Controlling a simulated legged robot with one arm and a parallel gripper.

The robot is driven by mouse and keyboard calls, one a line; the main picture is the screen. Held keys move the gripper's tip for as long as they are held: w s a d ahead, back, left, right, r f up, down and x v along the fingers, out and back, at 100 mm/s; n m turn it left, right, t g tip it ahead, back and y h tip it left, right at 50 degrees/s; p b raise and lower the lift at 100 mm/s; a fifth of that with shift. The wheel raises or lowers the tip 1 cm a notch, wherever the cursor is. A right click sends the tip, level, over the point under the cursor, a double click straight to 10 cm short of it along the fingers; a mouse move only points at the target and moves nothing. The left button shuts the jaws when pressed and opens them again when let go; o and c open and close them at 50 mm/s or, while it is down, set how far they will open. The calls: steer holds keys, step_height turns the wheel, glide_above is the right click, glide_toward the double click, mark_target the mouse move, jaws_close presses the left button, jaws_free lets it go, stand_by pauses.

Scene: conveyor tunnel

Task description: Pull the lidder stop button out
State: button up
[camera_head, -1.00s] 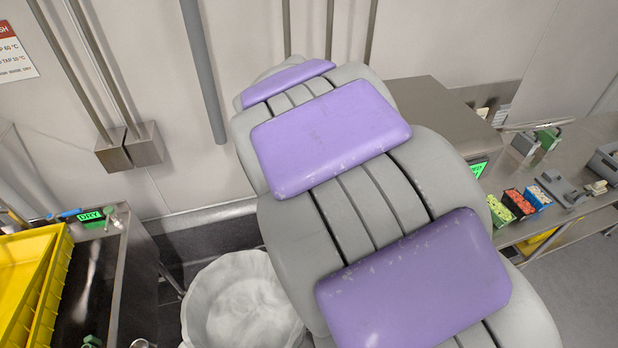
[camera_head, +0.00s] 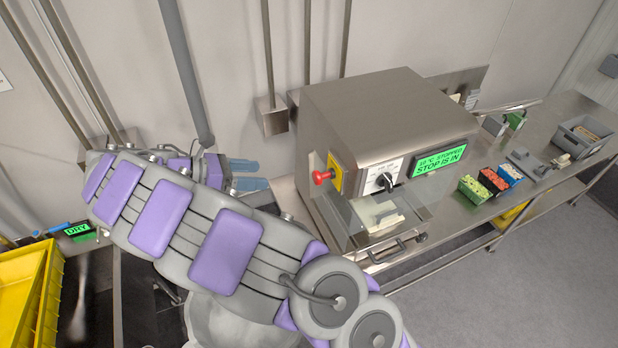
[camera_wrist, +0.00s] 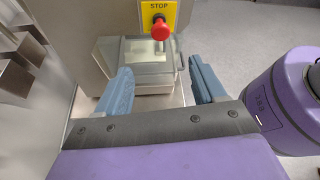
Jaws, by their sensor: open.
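The lidder (camera_head: 375,110) is a steel box machine right of centre in the head view. Its red stop button (camera_head: 322,177) sits on a yellow plate on the left-hand side face. In the wrist view the red button (camera_wrist: 159,28) shows at the top centre, below the word STOP on the yellow plate (camera_wrist: 158,12). The lidder's green display (camera_head: 441,159) reads "STOPPED" and "STOP IS IN". My gripper (camera_head: 246,175) is left of the button, apart from it. In the wrist view its blue fingers (camera_wrist: 161,88) are spread wide with nothing between them, below the button in the picture.
A clear guard (camera_wrist: 140,60) is below the button. A black rotary knob (camera_head: 386,181) is on the lidder's front. Small coloured tubs (camera_head: 492,181) stand on the steel bench to the right. A yellow crate (camera_head: 25,300) is at lower left, and pipes run up the wall.

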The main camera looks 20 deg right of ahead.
mark_target(314, 177)
steer(key=b+x, duration=0.1)
steer(key=x, duration=1.7)
steer(key=shift+w+d, duration=0.1)
steer(key=shift+a+r, duration=0.1)
steer(key=shift+a, duration=0.35)
steer(key=shift+c, duration=0.8)
steer(key=shift+d, duration=0.2)
steer(key=c, duration=0.4)
jaws_close()
